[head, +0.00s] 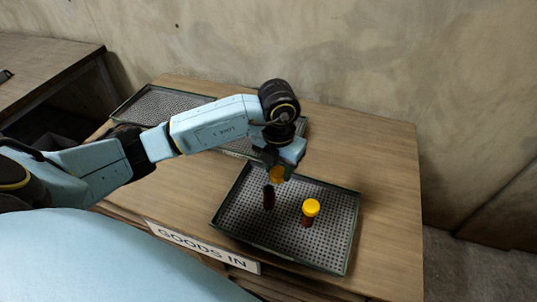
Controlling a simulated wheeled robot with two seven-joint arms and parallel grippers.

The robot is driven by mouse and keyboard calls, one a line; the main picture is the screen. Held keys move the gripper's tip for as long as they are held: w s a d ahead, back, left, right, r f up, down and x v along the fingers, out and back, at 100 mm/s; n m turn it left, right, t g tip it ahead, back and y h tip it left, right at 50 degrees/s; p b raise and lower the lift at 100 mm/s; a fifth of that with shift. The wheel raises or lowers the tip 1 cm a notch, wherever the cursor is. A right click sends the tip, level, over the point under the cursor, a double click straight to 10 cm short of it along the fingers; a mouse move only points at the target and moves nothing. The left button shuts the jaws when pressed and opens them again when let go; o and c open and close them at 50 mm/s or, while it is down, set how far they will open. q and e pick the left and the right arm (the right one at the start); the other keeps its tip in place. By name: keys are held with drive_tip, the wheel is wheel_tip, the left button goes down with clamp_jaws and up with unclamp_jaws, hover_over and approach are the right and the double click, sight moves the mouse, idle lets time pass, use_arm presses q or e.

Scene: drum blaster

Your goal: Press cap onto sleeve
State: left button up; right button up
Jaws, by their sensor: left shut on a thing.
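My left gripper (275,168) reaches in over the front tray and points down. It is shut on an orange-yellow cap (277,175), which is partly hidden by the fingers. A dark brown sleeve (269,198) stands upright in the tray just below the cap. The cap looks slightly right of the sleeve's top; I cannot tell whether they touch. To the right, a second brown sleeve (307,221) stands upright with a yellow cap (311,206) on top. My right gripper is out of view.
The front tray (352,232) has a perforated floor and a low dark rim. Another tray (165,102) lies behind, partly covered by my left arm. The wooden table (385,165) is bare to the right. A "GOODS IN" sign (200,247) is on its front edge.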

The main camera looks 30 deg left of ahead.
sight(269, 188)
use_arm(q)
drive_tip(key=n, duration=0.2)
drive_tip(key=a+n+p, duration=0.1)
drive_tip(key=n, duration=0.1)
drive_tip(key=r+n+p, duration=0.1)
drive_tip(key=n, duration=0.2)
drive_tip(key=shift+s+a, duration=0.15)
drive_tip(key=shift+s, duration=0.25)
drive_tip(key=n, duration=0.1)
drive_tip(key=n+p, duration=0.1)
drive_tip(key=n, duration=0.1)
drive_tip(key=shift+s+a+f+n, duration=0.1)
drive_tip(key=shift+s+a+n, duration=0.15)
drive_tip(key=shift+a+n, duration=0.15)
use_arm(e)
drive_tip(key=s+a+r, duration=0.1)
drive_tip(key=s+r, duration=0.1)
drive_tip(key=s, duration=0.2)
use_arm(q)
wheel_tip(269, 188, down, 5)
drive_tip(key=b, duration=0.4)
drive_tip(key=shift+f, duration=0.3)
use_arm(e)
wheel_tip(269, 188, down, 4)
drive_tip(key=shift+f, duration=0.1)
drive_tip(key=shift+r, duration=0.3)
use_arm(q)
drive_tip(key=shift+f, duration=0.45)
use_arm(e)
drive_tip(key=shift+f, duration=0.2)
